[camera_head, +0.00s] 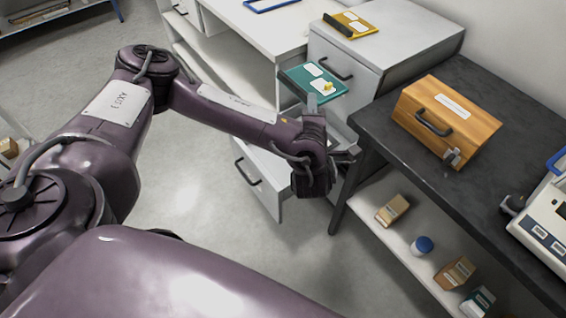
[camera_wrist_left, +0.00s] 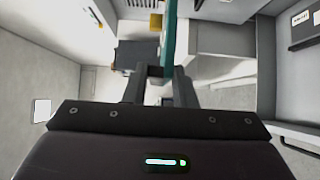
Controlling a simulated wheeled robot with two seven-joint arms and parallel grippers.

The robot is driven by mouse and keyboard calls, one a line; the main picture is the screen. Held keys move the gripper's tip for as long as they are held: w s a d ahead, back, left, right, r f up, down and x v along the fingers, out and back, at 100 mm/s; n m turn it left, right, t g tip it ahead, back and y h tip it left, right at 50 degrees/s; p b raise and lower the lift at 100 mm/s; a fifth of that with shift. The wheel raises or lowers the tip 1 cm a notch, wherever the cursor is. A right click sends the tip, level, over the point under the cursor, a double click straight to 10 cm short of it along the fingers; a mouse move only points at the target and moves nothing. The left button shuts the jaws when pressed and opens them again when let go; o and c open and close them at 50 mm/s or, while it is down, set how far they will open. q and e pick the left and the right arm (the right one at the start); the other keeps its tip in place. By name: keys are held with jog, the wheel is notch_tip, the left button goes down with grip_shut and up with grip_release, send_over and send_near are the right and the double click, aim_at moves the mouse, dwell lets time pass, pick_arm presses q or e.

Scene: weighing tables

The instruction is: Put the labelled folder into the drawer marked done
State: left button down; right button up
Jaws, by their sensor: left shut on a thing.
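A teal folder (camera_head: 298,80) with white labels and a small yellow mark is held by its near edge, above the floor beside the cabinet. My left gripper (camera_head: 313,104) is shut on it. In the left wrist view the folder (camera_wrist_left: 169,40) shows edge-on as a teal strip between the fingers (camera_wrist_left: 167,76). Below the gripper, a white drawer (camera_head: 268,188) with a dark handle stands pulled out; my forearm and hand hide part of its inside. The grey cabinet (camera_head: 375,45) has a closed upper drawer. No "done" marking is readable. My right gripper is out of view.
A yellow folder (camera_head: 357,23) lies on the cabinet top. A dark table (camera_head: 500,85) at right bears a wooden box (camera_head: 478,128) with a handle and a scale (camera_head: 548,215). Its lower shelf holds several small boxes and a blue-lidded jar (camera_head: 422,245). The floor at left is clear.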

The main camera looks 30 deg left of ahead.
pick_arm(q)
jog(key=w+a+f+n+g+y+b, duration=0.2)
jog(key=a+f+n+g+y+b, duration=0.25)
jog(key=a+f+y, duration=0.35)
pick_arm(e)
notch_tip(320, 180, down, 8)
jog(key=b, duration=0.3)
pick_arm(q)
notch_tip(320, 180, down, 21)
jog(key=h+b, duration=0.2)
jog(key=b, duration=0.6)
jog(key=shift+s+d+r, duration=0.15)
jog(key=shift+s+d, duration=0.05)
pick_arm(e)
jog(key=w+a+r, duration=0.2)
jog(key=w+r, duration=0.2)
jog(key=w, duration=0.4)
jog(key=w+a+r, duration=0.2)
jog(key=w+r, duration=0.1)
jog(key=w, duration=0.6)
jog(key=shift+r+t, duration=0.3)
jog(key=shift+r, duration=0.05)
pick_arm(q)
jog(key=shift+f, duration=0.35)
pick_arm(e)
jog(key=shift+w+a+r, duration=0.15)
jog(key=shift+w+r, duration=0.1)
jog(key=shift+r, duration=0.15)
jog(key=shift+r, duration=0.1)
